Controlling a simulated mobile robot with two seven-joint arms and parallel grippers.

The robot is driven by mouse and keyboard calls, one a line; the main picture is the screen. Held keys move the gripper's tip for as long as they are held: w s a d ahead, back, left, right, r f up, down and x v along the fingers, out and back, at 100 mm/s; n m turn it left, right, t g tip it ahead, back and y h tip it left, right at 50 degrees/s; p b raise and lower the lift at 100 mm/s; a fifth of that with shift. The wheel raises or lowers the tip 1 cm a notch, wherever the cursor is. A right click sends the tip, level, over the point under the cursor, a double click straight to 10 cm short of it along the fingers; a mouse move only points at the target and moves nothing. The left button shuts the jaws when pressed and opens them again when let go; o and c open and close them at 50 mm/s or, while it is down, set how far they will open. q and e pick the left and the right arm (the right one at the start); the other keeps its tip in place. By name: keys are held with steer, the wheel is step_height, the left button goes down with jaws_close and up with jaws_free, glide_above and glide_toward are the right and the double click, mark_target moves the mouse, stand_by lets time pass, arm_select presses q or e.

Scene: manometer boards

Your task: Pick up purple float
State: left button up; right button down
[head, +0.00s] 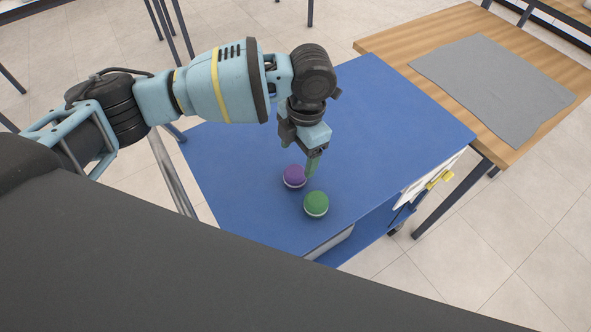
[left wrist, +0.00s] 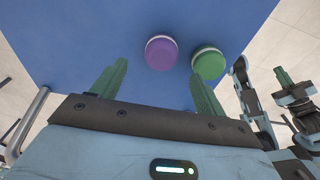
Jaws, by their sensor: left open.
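The purple float (head: 294,176) is a round ball with a pale band, resting on the blue table top (head: 235,165). In the left wrist view the purple float (left wrist: 161,53) lies beyond the fingertips, between their lines and closer to the right-hand finger. My left gripper (head: 312,166) points down just behind and to the right of it in the head view. Its green fingers stand apart and empty in the left wrist view (left wrist: 157,72). My right gripper (left wrist: 285,76) shows at the right edge of the left wrist view, too small to judge its jaws.
A green float (head: 316,204) sits close beside the purple one, toward the front right; it also shows in the left wrist view (left wrist: 209,64). A wooden table (head: 395,37) with a grey cloth (head: 495,85) stands at the right. The blue top behind the floats is clear.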

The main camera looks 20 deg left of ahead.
mark_target(295, 171)
arm_select(q)
steer(key=shift+s+f, duration=0.15)
steer(key=shift+f, duration=1.05)
steer(key=shift+a+f, duration=0.1)
steer(key=shift+f, duration=0.1)
steer(key=f, duration=0.4)
steer(key=shift+s+a+f, duration=0.1)
steer(key=shift+s+f, duration=0.15)
steer(key=shift+f, duration=0.15)
arm_select(e)
steer(key=shift+w+r, duration=0.3)
steer(key=shift+w, duration=0.2)
arm_select(q)
steer(key=c, duration=1)
steer(key=shift+r+p, duration=0.3)
steer(key=shift+r, duration=4.75)
steer(key=shift+c, duration=0.2)
arm_select(e)
steer(key=shift+r, duration=0.15)
